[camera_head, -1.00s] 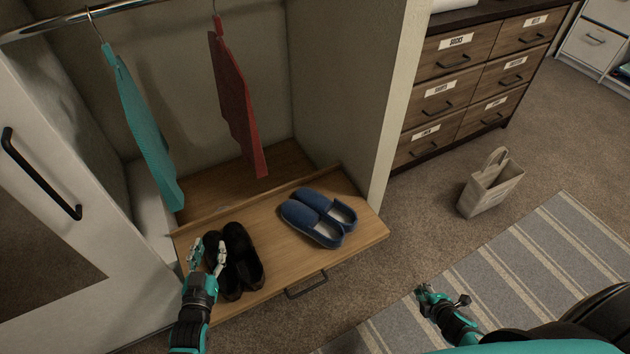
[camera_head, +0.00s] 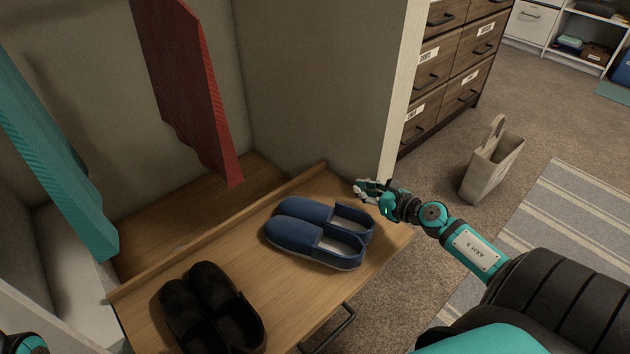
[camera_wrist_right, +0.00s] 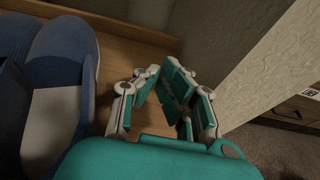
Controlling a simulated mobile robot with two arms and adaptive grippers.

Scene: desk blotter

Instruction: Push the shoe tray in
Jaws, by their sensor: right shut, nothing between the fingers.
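The wooden shoe tray (camera_head: 268,272) is pulled out from the wardrobe, with a dark bar handle (camera_head: 330,328) on its front. A pair of blue slippers (camera_head: 315,238) lies on its right part. A pair of black shoes (camera_head: 212,310) lies on its left part. My right gripper (camera_head: 362,190) is shut and empty at the tray's right end, beside the blue slippers and near the wardrobe's side wall. In the right wrist view its fingers (camera_wrist_right: 165,80) are closed together, with a blue slipper (camera_wrist_right: 60,60) to their left. Only a piece of my left arm shows at the lower left corner; its gripper is out of frame.
The wardrobe's side panel (camera_head: 403,95) stands just behind my right gripper. A red garment (camera_head: 185,80) and a teal garment (camera_head: 55,160) hang above the tray. A beige bag (camera_head: 490,165) stands on the carpet at right, near a labelled dresser (camera_head: 455,70).

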